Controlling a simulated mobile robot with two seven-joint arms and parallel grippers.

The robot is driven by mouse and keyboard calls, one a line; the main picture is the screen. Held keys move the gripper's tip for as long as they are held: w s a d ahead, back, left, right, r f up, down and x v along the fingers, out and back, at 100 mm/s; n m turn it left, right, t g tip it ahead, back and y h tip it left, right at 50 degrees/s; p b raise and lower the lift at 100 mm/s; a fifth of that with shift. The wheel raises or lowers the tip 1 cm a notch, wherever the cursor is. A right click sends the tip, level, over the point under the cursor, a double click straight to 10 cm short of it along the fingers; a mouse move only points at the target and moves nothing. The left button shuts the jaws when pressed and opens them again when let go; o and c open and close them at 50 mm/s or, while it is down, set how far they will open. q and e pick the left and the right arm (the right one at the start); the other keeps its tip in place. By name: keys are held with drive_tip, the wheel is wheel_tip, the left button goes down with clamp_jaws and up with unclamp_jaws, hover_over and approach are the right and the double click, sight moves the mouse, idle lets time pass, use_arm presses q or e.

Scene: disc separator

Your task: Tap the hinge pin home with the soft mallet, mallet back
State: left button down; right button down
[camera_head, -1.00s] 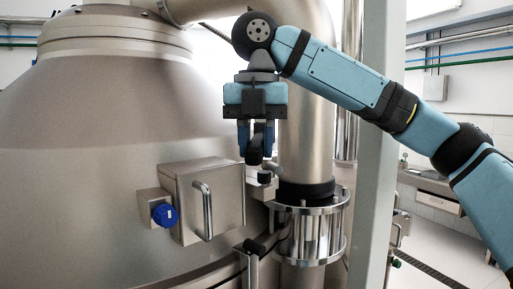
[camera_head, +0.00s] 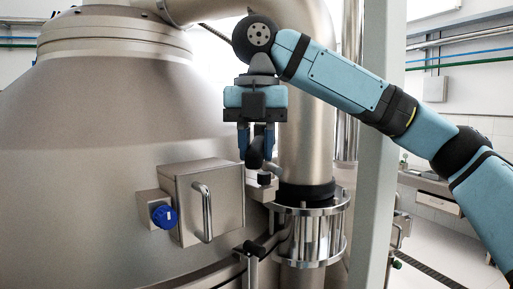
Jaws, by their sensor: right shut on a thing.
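My right gripper (camera_head: 257,158) points down beside the steel vessel, in front of the vertical pipe. It is shut on a dark, rounded thing (camera_head: 255,153), which looks like part of the soft mallet. A grey piece shows just right of the fingertips; I cannot tell whether it belongs to the mallet. Just below is a small black cylinder (camera_head: 264,179) on a light bracket at the box's right edge. It may be the hinge pin or its knuckle; contact with the mallet cannot be told. My left gripper is out of view.
A steel box (camera_head: 226,189) with a bar handle and a blue knob (camera_head: 164,215) stick out from the vessel (camera_head: 85,170). A bright flanged coupling (camera_head: 318,235) sits at lower right. A black-topped post (camera_head: 250,270) stands below. A grey column (camera_head: 375,200) rises at right.

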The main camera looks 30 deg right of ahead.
drive_tip(key=shift+s+g+y, duration=0.1)
drive_tip(key=shift+g+y, duration=0.2)
drive_tip(key=shift+g, duration=0.1)
